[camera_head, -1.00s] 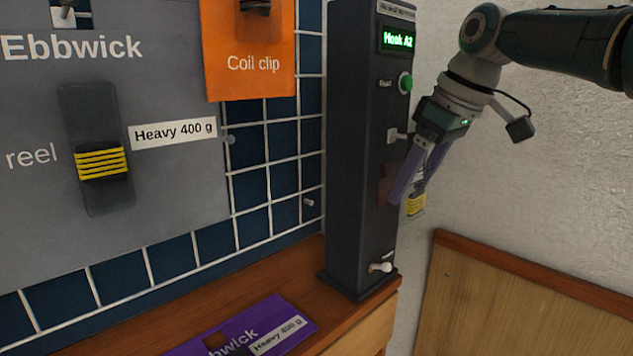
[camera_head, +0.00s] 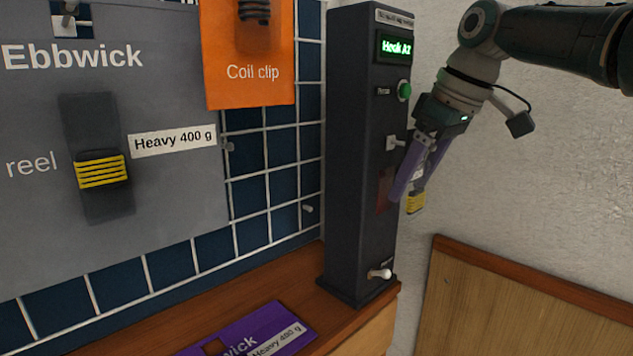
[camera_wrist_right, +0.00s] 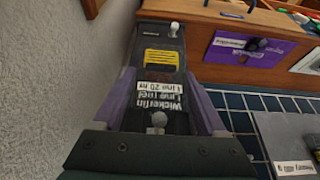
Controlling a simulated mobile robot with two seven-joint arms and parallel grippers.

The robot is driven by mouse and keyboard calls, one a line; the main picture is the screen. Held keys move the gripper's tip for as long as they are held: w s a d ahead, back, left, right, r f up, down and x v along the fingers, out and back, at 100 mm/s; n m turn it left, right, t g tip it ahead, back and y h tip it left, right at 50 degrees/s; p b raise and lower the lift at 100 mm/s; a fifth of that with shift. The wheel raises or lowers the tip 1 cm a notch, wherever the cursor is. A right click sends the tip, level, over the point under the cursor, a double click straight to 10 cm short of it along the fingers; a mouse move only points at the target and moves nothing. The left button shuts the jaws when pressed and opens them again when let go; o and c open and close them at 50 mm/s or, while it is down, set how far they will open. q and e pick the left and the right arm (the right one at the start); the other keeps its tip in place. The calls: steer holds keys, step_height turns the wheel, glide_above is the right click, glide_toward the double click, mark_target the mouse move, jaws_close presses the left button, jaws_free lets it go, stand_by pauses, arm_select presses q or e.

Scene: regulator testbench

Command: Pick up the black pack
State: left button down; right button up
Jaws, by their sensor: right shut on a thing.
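A dark pack (camera_wrist_right: 162,88) with white lettering "Wickerlin Line reel" and a yellow-banded reel is between the purple fingers of my right gripper in the right wrist view. In the head view, my right gripper (camera_head: 408,192) is to the right of the dark test column, with the pack's yellow end (camera_head: 416,203) showing below the fingers. The fingers hide most of the pack there. The gripper is shut on it, and the pack seems held in the air. My left gripper is out of view.
The dark column (camera_head: 358,230) with a green display stands on the wooden bench (camera_head: 240,290). A large grey Ebbwick card (camera_head: 150,245) and an orange Coil clip card (camera_head: 250,90) are at left. A purple card (camera_head: 245,335) lies on the bench. A wooden panel (camera_head: 530,310) is at lower right.

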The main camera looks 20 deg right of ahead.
steer(key=shift+s+d, duration=0.3)
steer(key=shift+s, duration=0.2)
steer(key=s+d, duration=0.3)
steer(key=s, duration=0.4)
steer(key=s+d, duration=0.3)
steer(key=s, duration=0.5)
steer(key=shift+s, duration=0.3)
